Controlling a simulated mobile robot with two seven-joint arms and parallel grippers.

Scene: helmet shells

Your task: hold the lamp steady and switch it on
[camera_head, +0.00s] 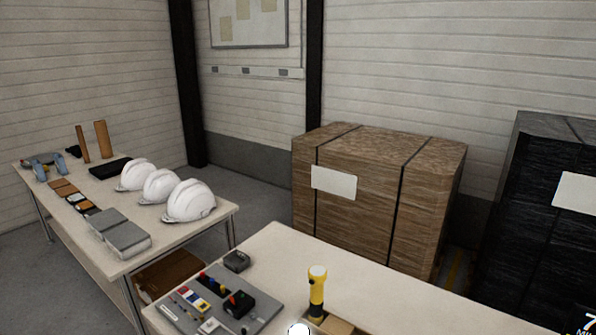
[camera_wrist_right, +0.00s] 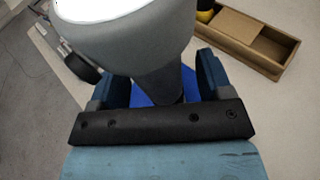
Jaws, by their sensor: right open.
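A grey, tapered thing with a pale round top (camera_wrist_right: 110,8), seemingly the lamp, fills the upper middle of the right wrist view. Its white top (camera_head: 299,329) just shows at the bottom edge of the head view. My right gripper (camera_wrist_right: 160,85) is open, with its blue fingers on either side of the grey narrow lower part. I cannot tell whether they touch it. A yellow torch (camera_head: 317,291) with a pale head stands upright at the wooden box (camera_head: 343,327). The lamp's switch is not clear to me. My left gripper is not in view.
A grey board (camera_head: 263,313) with several small parts lies left of the torch, with a dark grey block (camera_head: 236,261) behind it. Three white helmets (camera_head: 189,201) stand on the left table. A wrapped brown crate (camera_head: 375,195) stands behind. The near table's right side is clear.

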